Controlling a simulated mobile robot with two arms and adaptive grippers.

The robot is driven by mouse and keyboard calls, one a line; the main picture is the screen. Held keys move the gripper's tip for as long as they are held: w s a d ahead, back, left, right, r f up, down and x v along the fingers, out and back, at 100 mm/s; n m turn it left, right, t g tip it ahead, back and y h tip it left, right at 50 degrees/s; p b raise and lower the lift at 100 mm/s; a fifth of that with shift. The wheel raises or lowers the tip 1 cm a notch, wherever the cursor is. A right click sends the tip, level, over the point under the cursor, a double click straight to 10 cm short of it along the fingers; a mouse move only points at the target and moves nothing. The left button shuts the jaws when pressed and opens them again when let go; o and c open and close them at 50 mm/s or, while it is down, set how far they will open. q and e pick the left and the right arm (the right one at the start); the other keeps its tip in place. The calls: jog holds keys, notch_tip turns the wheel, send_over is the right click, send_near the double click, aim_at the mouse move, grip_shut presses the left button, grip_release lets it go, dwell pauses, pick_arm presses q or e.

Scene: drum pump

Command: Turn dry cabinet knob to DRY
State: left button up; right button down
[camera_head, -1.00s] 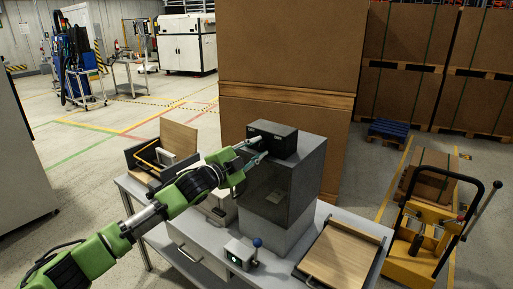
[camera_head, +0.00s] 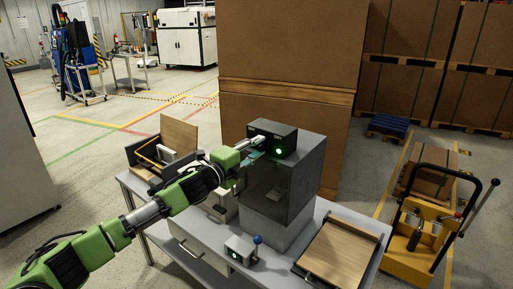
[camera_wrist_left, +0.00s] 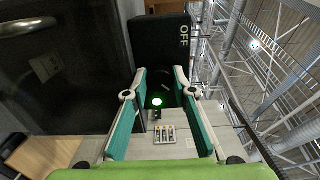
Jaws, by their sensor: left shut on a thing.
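The dry cabinet (camera_head: 274,190) is a grey box with a dark glass front on the table. On top sits its black control box (camera_head: 283,135), with a DRY label towards its right side and a lit green lamp on its face. My left gripper (camera_head: 256,146) is at the front of this box, left of the lamp, and is shut on the knob, which its fingers mostly hide. In the left wrist view the gripper (camera_wrist_left: 160,75) points at the dark control box (camera_wrist_left: 160,38), where OFF is readable. The knob's exact pointing direction cannot be told. My right gripper is out of view.
The table also holds a small box with a blue-topped lever (camera_head: 240,250), a wooden-topped tray (camera_head: 342,252) at right, and an open case (camera_head: 160,155) at left. A tall cardboard stack (camera_head: 290,45) stands behind. A yellow pallet truck (camera_head: 425,240) stands at the right.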

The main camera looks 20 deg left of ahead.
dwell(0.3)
pick_arm(q)
jog(key=o, duration=1.1)
jog(key=shift+s, duration=0.1)
jog(key=shift+f, duration=0.1)
jog(key=shift+s+a+f, duration=0.1)
jog(key=shift+s+a, duration=0.05)
jog(key=shift+s, duration=0.2)
jog(key=v, duration=0.7)
jog(key=shift+r, duration=0.3)
jog(key=shift+s, duration=0.1)
